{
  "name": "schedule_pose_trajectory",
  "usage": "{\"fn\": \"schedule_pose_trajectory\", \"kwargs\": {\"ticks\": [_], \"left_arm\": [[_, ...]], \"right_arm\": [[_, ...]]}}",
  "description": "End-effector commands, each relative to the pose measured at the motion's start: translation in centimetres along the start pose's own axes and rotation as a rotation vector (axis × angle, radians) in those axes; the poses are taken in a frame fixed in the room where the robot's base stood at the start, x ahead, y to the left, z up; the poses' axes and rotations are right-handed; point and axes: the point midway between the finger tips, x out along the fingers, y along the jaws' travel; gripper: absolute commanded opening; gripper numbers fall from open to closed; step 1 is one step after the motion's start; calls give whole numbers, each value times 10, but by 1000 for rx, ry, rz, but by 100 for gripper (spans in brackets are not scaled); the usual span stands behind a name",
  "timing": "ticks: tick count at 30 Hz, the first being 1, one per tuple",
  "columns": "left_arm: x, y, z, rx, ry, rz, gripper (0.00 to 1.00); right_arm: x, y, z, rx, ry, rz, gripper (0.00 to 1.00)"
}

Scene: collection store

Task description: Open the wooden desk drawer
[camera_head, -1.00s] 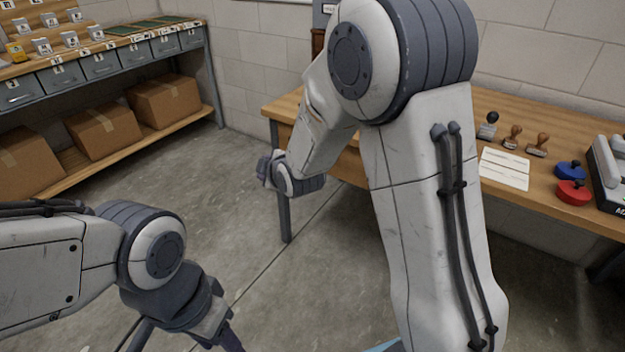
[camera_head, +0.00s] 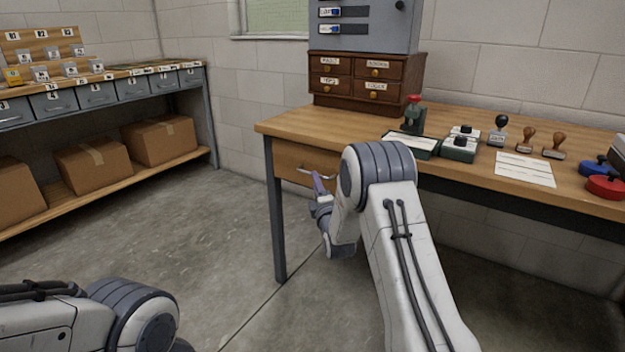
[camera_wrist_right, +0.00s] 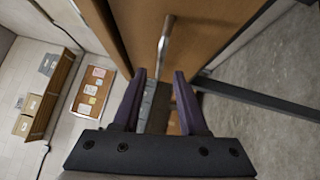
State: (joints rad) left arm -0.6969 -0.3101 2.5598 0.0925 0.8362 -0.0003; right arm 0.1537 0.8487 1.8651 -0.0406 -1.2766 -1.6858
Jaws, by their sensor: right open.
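The wooden desk drawer (camera_head: 290,158) is under the left end of the desk top, and its front looks flush with the desk. Its metal bar handle (camera_head: 306,170) is partly hidden by my right gripper (camera_head: 318,183). In the right wrist view, the handle (camera_wrist_right: 165,38) stands out from the wooden drawer front (camera_wrist_right: 200,35). There my right gripper (camera_wrist_right: 159,76) is open, with its two purple fingers apart and the lower part of the handle lined up between the tips. I cannot tell whether they touch it. My left gripper is outside the head view; only its arm shows at lower left.
A small wooden cabinet (camera_head: 366,78) stands on the desk top (camera_head: 300,122), with stamps (camera_head: 497,130) and ink pads (camera_head: 606,187) to its right. A steel desk leg (camera_head: 277,220) stands left of my right arm. Shelving with cardboard boxes (camera_head: 160,140) is at left; the floor between is clear.

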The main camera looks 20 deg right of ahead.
Motion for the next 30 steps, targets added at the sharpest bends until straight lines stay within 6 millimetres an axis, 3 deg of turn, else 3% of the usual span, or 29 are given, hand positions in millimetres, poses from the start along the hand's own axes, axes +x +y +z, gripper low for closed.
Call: {"fn": "schedule_pose_trajectory", "kwargs": {"ticks": [3,9,22,25,26,30], "left_arm": [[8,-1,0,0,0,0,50],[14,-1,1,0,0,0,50],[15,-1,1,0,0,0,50],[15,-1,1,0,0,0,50],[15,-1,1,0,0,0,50],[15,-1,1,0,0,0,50]], "right_arm": [[22,-2,-1,1,0,3,42],[45,-2,-1,1,1,0,42],[54,0,-1,2,1,-1,42],[54,0,0,2,1,-1,4],[54,0,0,2,1,-1,0],[54,0,0,2,1,-1,0]]}}
